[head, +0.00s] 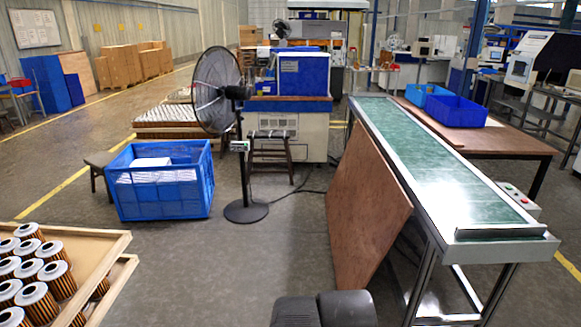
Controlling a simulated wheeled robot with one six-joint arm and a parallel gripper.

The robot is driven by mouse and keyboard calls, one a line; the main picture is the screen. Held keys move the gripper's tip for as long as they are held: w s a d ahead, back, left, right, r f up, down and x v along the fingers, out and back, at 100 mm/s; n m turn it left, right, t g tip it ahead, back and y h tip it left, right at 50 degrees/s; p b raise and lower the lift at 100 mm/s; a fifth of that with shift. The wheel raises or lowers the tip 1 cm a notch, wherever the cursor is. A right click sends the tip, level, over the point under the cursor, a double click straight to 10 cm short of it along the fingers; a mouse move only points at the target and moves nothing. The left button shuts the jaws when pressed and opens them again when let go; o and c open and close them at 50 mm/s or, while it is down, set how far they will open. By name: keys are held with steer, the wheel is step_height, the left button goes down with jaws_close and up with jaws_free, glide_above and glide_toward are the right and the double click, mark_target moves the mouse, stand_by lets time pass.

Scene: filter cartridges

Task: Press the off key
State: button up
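A small light grey control box (519,203) is fixed to the right side of the conveyor near its close end. It carries a green button (509,187) and a red button (524,200); any lettering is too small to read. A second small box (240,146), pale with green, sits on the pole of the black standing fan (219,92); its keys are too small to tell apart. No key can be read as the off key. My gripper cannot be made out; only dark rounded parts, apparently mine, show at the bottom edge.
The green-belted conveyor (430,150) runs along the right, with a brown board (362,205) leaning on its left side. A blue crate (165,200) stands left of the fan. Trays of filter cartridges (58,278) fill the lower left.

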steer(key=shift+w, duration=0.15)
jaws_close()
stand_by(1.3)
